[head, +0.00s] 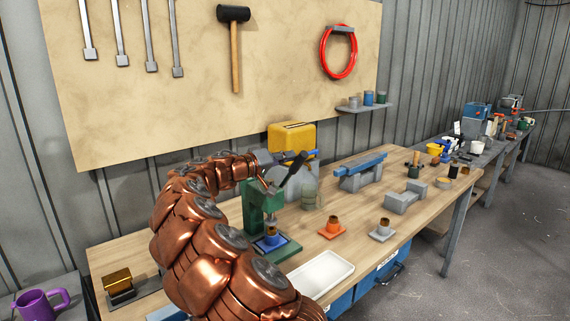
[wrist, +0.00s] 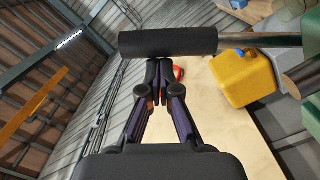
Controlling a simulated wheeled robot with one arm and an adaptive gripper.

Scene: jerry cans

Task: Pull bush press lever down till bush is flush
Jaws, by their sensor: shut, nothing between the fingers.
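The green bush press (head: 255,207) stands on the wooden bench. Its lever has a black handle (head: 293,174), which slants up to the right. In the wrist view the black grip of the lever handle (wrist: 168,42) lies across the picture, with its steel rod (wrist: 262,40) running right. My gripper (wrist: 158,68) is shut and empty, its fingertips close to the grip; I cannot tell whether they touch it. In the head view my gripper is at the lever's top, partly hidden. A brass bush (head: 271,228) is in a blue holder (head: 271,241) under the press.
A yellow jerry can (head: 291,139) and a translucent can (head: 309,190) stand behind the press. An orange holder (head: 332,231) and a grey holder (head: 383,232), each with a bush, and a white tray (head: 320,275) are to the right. My arm crosses the bench's left side.

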